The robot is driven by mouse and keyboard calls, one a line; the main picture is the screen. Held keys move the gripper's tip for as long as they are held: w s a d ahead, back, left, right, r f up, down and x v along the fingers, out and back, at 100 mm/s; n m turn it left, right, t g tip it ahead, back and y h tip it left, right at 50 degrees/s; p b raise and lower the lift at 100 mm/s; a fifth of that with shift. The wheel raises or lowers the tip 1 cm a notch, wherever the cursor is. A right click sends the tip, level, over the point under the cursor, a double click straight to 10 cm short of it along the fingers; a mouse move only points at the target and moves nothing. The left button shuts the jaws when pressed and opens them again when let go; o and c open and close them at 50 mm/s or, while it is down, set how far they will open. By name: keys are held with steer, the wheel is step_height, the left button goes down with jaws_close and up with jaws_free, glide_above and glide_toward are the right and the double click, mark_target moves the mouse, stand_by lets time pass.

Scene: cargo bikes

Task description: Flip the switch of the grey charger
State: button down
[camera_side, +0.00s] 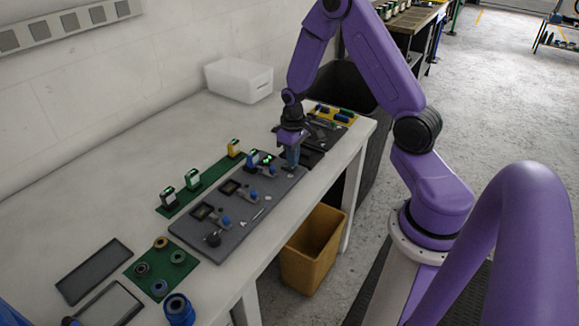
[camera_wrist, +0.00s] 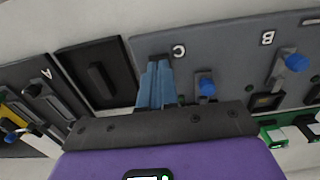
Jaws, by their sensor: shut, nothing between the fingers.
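A long grey board (camera_side: 205,240) lies on the white workbench. It carries several fittings with blue-tipped levers, and I take it as the grey charger, though no label names it. The wrist view shows part of this board (camera_wrist: 225,55) with the letters C and B. My gripper (camera_side: 291,160) points down at the board's far end. Its blue-grey fingers (camera_wrist: 158,88) are shut and empty, beside the letter C. Whether they touch the board cannot be told.
A black block (camera_wrist: 97,75) and a board lettered A (camera_wrist: 40,90) lie on the other side. A white bin (camera_side: 238,80) stands behind. A yellow bin (camera_side: 311,250) is below the bench.

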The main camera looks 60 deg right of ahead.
steer(key=shift+f, duration=0.65)
stand_by(0.4)
steer(key=shift+r, duration=3.5)
steer(key=shift+a, duration=0.1)
steer(key=s+a+r+n, duration=0.3)
steer(key=s+a+r, duration=0.1)
steer(key=a, duration=0.3)
steer(key=s+a+r+n, duration=0.3)
steer(key=s+a+r, duration=0.1)
steer(key=a, duration=0.4)
steer(key=s+a+r+n, duration=0.2)
steer(key=s+n, duration=0.1)
steer(key=s, duration=0.5)
steer(key=s+a+r+n, duration=0.2)
steer(key=s+n, duration=0.1)
steer(key=s, duration=0.5)
steer(key=shift+s+r+n, duration=0.2)
steer(key=shift+r+n, duration=0.1)
